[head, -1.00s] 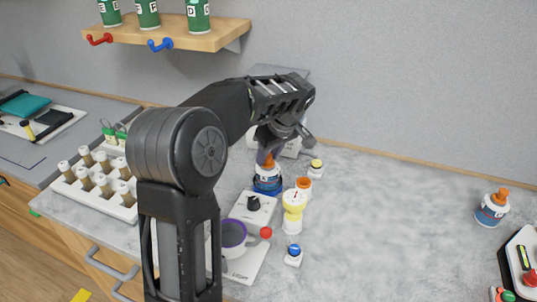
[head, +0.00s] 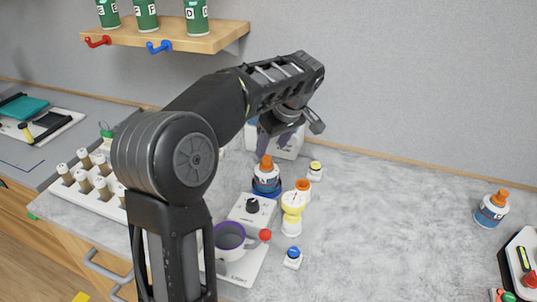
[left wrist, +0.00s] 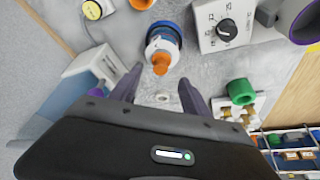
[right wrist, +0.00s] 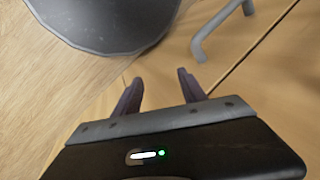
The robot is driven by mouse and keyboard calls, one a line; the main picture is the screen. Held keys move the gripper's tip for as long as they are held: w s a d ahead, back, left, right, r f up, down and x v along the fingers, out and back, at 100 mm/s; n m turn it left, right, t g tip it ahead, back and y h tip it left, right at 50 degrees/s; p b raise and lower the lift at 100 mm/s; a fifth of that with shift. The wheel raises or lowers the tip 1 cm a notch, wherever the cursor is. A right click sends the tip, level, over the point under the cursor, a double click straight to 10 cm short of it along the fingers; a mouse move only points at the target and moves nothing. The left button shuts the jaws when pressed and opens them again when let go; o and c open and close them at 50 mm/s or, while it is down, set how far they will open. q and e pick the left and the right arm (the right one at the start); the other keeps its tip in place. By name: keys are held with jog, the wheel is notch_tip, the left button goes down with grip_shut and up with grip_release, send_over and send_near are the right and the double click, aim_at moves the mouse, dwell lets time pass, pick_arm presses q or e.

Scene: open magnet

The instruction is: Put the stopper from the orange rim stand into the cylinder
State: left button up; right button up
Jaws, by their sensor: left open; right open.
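The orange-rimmed piece (head: 303,184) stands on the grey counter behind a yellow-and-white upright piece (head: 292,208); I cannot tell whether it holds a stopper. Which piece is the cylinder is unclear. A white bottle with an orange cap (head: 266,163) sits upright in a blue ring holder (head: 267,190). The bottle also shows in the left wrist view (left wrist: 163,48), just beyond my fingers. My left gripper (head: 290,134) is open and empty, above and behind the bottle, apart from it. My right gripper (right wrist: 158,85) is open and empty over the wooden floor and cabinet front.
A dial box (head: 250,212), a purple-rimmed mug (head: 229,238), a blue-topped piece (head: 292,257) and a yellow-topped piece (head: 315,170) crowd the bottle. A white rack (head: 92,197) stands left. Another orange-capped bottle (head: 490,210) stands right. The counter between is clear.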

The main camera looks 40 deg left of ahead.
pick_arm(q)
jog(key=p+v, duration=0.1)
jog(key=v, duration=0.5)
jog(key=shift+r, duration=0.15)
jog(key=shift+s+d, duration=0.1)
dwell(0.6)
